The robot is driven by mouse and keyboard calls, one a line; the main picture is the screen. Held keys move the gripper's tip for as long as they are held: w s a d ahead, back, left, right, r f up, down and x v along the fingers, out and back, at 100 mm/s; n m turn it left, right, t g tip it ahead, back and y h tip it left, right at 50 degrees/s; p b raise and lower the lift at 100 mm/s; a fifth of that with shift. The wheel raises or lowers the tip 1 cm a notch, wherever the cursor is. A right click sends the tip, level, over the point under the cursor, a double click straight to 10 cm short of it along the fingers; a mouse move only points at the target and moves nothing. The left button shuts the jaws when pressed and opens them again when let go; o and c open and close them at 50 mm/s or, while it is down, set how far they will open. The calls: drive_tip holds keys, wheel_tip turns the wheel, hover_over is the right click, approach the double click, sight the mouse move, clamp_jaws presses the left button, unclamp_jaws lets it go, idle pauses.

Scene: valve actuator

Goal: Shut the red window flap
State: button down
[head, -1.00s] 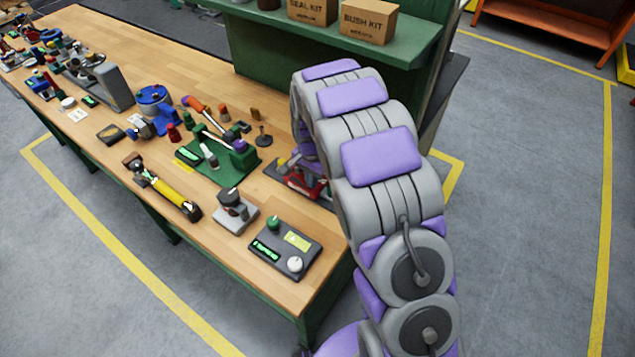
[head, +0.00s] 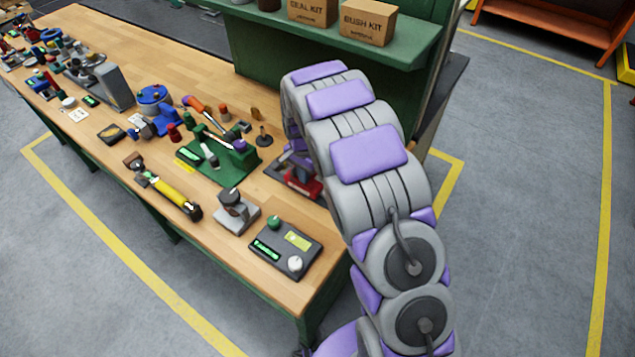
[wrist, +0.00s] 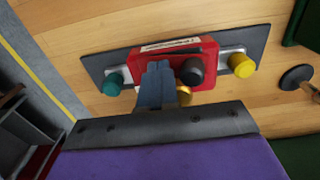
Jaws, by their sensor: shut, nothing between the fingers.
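The red part (wrist: 200,58), which I take to be the window flap or its housing, sits on a dark plate (wrist: 97,70) and carries a pale label strip. I cannot tell how far open the flap is. It also shows in the head view (head: 303,187), partly hidden by my arm. In the wrist view my gripper (wrist: 158,70) is shut and empty, its blue-grey fingers in front of the red part and covering its middle. Whether they touch it is unclear. A brass-coloured round piece (wrist: 184,95) shows beside the fingers.
Around the red part are a green knob (wrist: 112,84), a black knob (wrist: 191,72) and a yellow knob (wrist: 241,65). A dark round-based stand (wrist: 297,77) is to the right. The bench (head: 262,275) holds several other devices, including a green-based one (head: 222,168) close by.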

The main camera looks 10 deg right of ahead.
drive_tip(key=shift+w+a, duration=0.55)
drive_tip(key=shift+a, duration=0.05)
drive_tip(key=shift+r, duration=0.1)
idle(0.4)
drive_tip(key=shift+w+d+r+p, duration=0.1)
drive_tip(key=shift+r+p, duration=0.2)
drive_tip(key=shift+r, duration=0.2)
drive_tip(key=shift+w+d+r+p, duration=0.1)
drive_tip(key=shift+r+p, duration=0.15)
drive_tip(key=shift+r, duration=0.25)
drive_tip(key=shift+w+a+r+p, duration=0.15)
drive_tip(key=shift+r+p, duration=0.15)
drive_tip(key=shift+r, duration=0.75)
drive_tip(key=shift+a+r+p, duration=0.3)
drive_tip(key=shift+a+r, duration=0.25)
drive_tip(key=shift+r, duration=0.1)
drive_tip(key=shift+s+d+r, duration=0.2)
drive_tip(key=shift+s+r, duration=0.05)
drive_tip(key=shift+r, duration=0.15)
drive_tip(key=shift+d+r, duration=0.35)
drive_tip(key=shift+d, duration=0.3)
drive_tip(key=shift+a, duration=0.1)
